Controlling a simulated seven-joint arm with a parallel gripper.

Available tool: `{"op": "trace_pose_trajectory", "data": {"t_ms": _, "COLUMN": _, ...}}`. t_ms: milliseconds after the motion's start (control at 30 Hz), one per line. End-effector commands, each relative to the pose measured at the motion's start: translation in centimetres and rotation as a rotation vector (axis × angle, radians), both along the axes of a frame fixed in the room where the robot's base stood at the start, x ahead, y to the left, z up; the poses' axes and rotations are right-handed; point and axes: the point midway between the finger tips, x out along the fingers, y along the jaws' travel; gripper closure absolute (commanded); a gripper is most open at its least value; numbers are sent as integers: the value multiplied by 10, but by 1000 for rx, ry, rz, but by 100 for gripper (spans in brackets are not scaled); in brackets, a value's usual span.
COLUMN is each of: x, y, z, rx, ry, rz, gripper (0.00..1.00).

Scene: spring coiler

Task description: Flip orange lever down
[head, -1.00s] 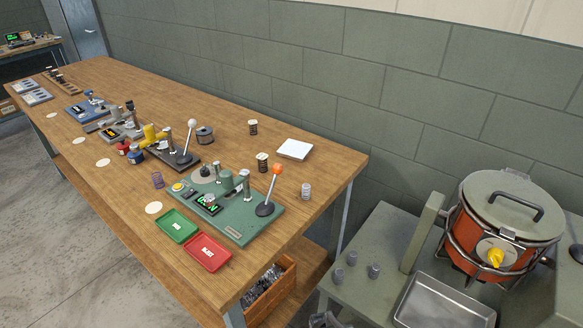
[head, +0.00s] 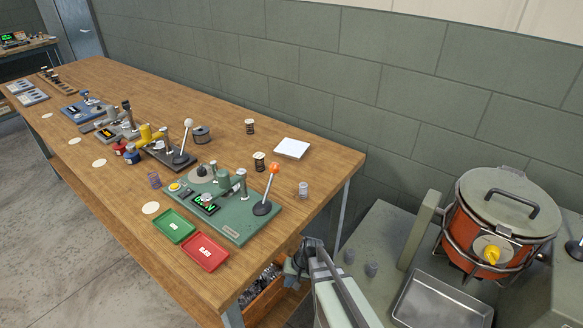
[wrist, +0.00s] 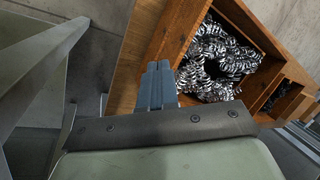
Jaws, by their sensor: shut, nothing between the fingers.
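The orange-knobbed lever (head: 273,168) stands up from a black round base on the right end of a green machine plate (head: 233,218). Its shaft is nearly upright, tilted slightly right. My gripper (head: 311,243) is low at the table's right front corner, below and right of the lever and clear of it. In the wrist view my gripper (wrist: 157,80) has its fingers together and empty, above the floor and a wooden bin. The lever is not in the wrist view.
Green (head: 173,226) and red (head: 204,252) trays lie in front of the machine. A white-knobbed lever (head: 189,122) stands further left. A wooden bin of springs (wrist: 215,60) is under the table. A red pot (head: 493,225) and metal tray (head: 440,300) are at right.

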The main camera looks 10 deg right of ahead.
Motion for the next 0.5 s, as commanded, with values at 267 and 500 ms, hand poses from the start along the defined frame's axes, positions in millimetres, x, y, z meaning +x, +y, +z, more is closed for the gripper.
{"op": "trace_pose_trajectory", "data": {"t_ms": 267, "x": -32, "y": -17, "z": 65, "rx": 164, "ry": 79, "rz": 291, "gripper": 100}}
{"op": "trace_pose_trajectory", "data": {"t_ms": 500, "x": -55, "y": -39, "z": 135, "rx": 359, "ry": 66, "rz": 569, "gripper": 100}}
